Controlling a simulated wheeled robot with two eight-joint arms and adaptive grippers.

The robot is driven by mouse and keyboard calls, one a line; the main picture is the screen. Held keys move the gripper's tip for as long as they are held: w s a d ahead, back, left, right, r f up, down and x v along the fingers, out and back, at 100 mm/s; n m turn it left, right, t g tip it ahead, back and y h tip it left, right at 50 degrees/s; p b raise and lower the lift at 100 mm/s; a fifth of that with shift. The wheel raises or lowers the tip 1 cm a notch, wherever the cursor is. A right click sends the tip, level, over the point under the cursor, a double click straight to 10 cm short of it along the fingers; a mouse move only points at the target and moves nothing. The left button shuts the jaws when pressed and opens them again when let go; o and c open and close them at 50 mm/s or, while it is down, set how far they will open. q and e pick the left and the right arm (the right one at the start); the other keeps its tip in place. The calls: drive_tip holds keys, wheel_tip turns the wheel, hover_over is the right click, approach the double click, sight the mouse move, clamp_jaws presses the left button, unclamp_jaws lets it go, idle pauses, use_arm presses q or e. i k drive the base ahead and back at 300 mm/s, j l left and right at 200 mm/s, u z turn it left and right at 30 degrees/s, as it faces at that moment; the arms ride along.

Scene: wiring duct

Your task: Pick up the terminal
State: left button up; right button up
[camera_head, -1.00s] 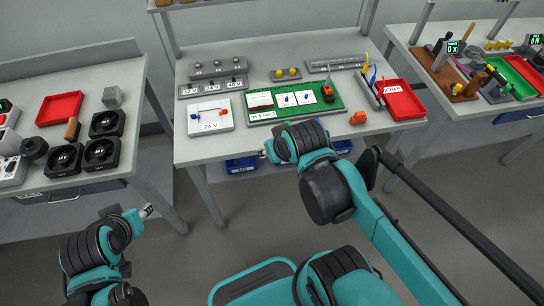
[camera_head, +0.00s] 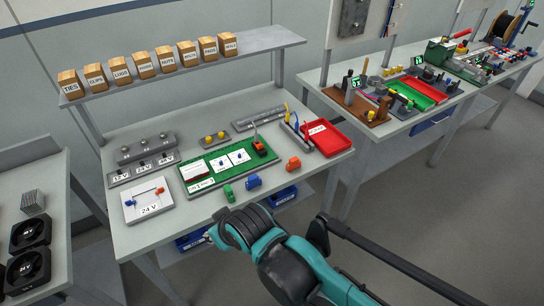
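Three small blocks that look like terminals lie along the front of the middle table: a green terminal (camera_head: 229,194), a blue terminal (camera_head: 254,181) and an orange terminal (camera_head: 294,163). The task does not say which one is meant. My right gripper (camera_head: 211,235) is in front of the table's front edge, to the lower left of the green terminal and apart from it. It is small and partly hidden by my wrist, so its fingers cannot be made out. My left gripper is out of view.
A green board (camera_head: 228,163) with white cards and an orange-and-black item lies behind the terminals. A shelf (camera_head: 190,66) with labelled boxes stands behind. Side tables flank it.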

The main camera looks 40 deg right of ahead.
sight(294, 162)
drive_tip(key=z, duration=1.7)
drive_tip(key=i+z, duration=0.5)
drive_tip(key=i+j+z, duration=0.1)
drive_tip(key=i+z, duration=0.15)
drive_tip(key=z, duration=0.25)
